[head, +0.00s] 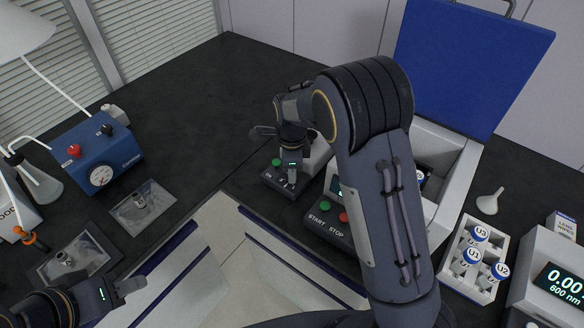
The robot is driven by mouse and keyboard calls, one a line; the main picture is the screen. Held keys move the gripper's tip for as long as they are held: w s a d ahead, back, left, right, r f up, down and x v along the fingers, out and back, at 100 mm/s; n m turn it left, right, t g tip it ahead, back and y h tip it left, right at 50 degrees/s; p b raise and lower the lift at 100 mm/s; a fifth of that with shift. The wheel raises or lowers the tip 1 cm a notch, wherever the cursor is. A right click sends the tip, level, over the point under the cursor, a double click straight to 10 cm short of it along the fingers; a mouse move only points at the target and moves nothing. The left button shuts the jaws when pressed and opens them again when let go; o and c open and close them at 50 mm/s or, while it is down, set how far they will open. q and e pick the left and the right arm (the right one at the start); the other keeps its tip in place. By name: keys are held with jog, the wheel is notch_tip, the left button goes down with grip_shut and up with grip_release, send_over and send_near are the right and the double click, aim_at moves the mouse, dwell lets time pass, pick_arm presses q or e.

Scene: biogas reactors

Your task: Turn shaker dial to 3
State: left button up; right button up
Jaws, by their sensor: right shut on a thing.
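A small dark control box (272,181) with a green button stands on the black bench near the middle of the head view, in front of a pale housing. I take it for the shaker. My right gripper (291,178) points down over this box and is shut on the shaker dial, which the fingers mostly hide. I cannot read the dial's setting or marks. My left gripper (128,291) is low at the left, away from the shaker, with no object visible in it. Its finger gap is unclear.
A START/STOP panel (327,219) sits just right of the shaker, partly behind my arm. A blue pump box (97,152) and metal trays (143,208) are left. A vial rack (460,242), a funnel (489,200) and a 600 nm reader (553,275) are right. The back bench is clear.

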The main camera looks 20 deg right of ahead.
dwell(0.3)
jog(key=o, duration=1)
notch_tip(320, 180, up, 7)
jog(key=shift+b, duration=0.3)
jog(key=shift+r, duration=0.45)
